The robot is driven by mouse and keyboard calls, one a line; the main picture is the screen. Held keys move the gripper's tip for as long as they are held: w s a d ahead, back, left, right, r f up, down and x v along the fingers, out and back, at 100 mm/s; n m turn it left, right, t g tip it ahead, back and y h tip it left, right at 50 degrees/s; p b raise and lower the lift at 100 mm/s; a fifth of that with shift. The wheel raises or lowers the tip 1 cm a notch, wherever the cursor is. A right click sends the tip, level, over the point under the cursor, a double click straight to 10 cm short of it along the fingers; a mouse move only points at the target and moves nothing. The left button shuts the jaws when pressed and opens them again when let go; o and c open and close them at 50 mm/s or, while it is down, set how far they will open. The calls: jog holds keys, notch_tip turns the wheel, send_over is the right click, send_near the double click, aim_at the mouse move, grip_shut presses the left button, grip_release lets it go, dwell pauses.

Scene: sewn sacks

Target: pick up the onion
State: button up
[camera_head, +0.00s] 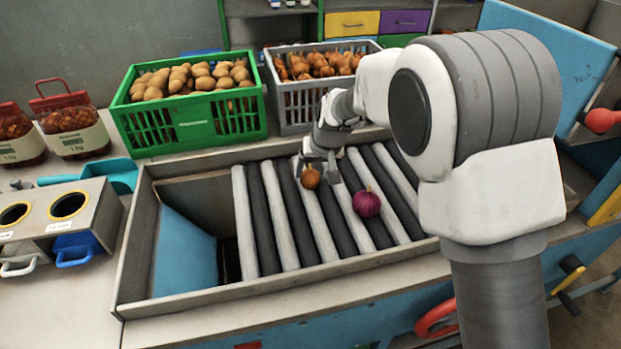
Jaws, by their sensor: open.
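A brown-orange onion (310,178) sits on the grey and white rollers, near the far edge of the sorting bed. My gripper (317,168) is open, pointing down, with its fingers beside and just above this onion. I cannot tell from this view whether they touch it. A purple-red onion (366,203) lies apart on the rollers, nearer and to the right.
The roller bed (268,220) has a raised rim and a blue chute (183,250) at its left. Behind it stand a green crate (190,118) of potatoes and a grey crate (296,100) of onions. Net bags (73,128) and a teal scoop (118,176) are at left.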

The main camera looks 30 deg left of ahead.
jog(key=shift+x, duration=1.25)
jog(key=shift+r, duration=0.1)
jog(key=c, duration=1)
jog(key=shift+c, duration=0.2)
